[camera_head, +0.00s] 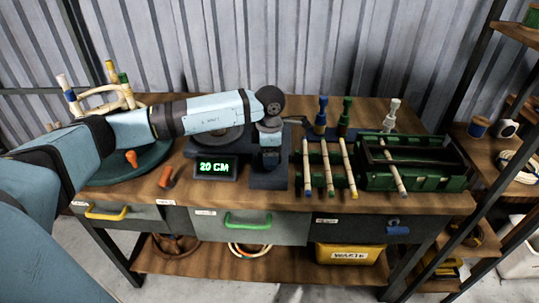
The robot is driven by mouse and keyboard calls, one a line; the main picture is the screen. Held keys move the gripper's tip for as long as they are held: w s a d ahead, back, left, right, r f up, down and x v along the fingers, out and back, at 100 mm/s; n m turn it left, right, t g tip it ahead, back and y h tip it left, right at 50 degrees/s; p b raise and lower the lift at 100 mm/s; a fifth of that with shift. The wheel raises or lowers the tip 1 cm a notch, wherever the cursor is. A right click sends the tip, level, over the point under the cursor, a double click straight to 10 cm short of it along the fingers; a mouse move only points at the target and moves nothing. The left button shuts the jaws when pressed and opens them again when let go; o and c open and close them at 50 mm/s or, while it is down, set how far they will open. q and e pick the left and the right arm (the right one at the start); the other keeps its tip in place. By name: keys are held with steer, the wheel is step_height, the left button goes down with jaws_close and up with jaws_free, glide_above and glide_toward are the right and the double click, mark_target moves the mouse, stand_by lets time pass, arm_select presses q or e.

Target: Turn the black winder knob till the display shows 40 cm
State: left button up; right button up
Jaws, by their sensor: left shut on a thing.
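The winder's display (215,168) reads "20 CM" in green digits on the bench front. The dark winder body (270,180) stands just right of it. My left arm reaches across from the left, and its gripper (270,157) points down onto the top of the winder. The gripper is shut on the black winder knob, which is mostly hidden behind the fingers and wrist. A dark round reel behind the display is partly covered by my arm. My right gripper is not in view.
Pale rods (327,168) lie on a rack right of the winder, beside a green crate (425,180). Blue, green and white clamps stand behind. Left is a round dark green base (122,172) with a rattan frame and orange pegs. Shelves stand at right.

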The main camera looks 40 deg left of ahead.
arm_select(q)
steer(key=shift+m, duration=0.4)
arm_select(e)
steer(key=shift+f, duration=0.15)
arm_select(q)
steer(key=o, duration=0.9)
step_height(320, 180, up, 14)
steer(key=shift+p, duration=0.45)
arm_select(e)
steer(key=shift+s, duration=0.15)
arm_select(q)
steer(key=shift+f, duration=0.1)
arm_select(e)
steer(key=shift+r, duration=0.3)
